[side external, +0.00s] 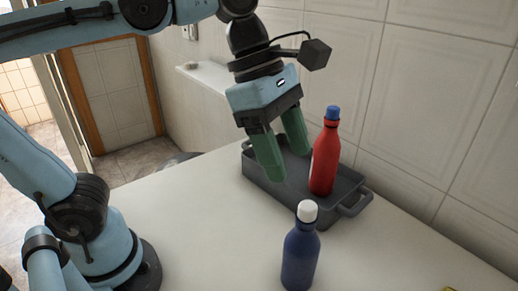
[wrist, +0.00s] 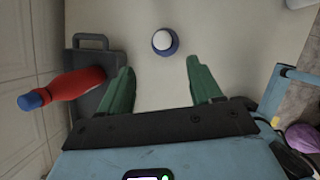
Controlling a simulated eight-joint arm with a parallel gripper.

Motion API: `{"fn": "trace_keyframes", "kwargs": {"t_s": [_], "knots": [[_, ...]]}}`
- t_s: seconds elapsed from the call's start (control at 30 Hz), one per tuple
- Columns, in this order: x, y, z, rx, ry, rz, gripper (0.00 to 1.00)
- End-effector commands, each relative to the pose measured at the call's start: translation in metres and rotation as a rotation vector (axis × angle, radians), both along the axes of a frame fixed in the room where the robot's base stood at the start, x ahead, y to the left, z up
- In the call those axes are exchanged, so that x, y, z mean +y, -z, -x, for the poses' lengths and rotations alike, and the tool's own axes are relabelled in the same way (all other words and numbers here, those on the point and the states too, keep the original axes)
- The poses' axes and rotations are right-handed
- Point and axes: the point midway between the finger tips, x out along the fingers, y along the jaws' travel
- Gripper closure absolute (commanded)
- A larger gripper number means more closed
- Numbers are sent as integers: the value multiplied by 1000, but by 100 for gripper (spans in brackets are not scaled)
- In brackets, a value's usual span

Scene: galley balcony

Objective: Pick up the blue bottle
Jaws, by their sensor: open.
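The blue bottle (side external: 300,252) has a white cap and stands upright on the white table at the front in the side view. In the wrist view the blue bottle (wrist: 164,42) shows from above, mostly its white cap, beyond the fingertips and between their lines. My gripper (side external: 281,165) has green fingers, which are spread apart with nothing between them. It hangs higher than the bottle, over the near side of the grey tray. The fingers also show in the wrist view (wrist: 158,75).
A red bottle (side external: 326,158) with a blue cap stands in the grey tray (side external: 352,196), close to my right finger in the side view. A tiled wall (side external: 430,110) rises behind the tray. The table (side external: 200,220) left of the blue bottle is clear.

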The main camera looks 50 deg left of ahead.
Motion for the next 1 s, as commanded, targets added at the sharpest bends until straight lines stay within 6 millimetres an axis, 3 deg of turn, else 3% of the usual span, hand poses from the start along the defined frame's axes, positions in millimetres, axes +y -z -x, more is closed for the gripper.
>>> {"fn": "trace_keyframes", "kwargs": {"t_s": [0.13,0.5,0.83,1.0], "knots": [[-5,4,0,23,-30,9,36],[-23,51,-7,21,-28,8,36],[-29,68,-8,20,-27,8,36],[-36,88,-9,19,-27,8,36]]}}
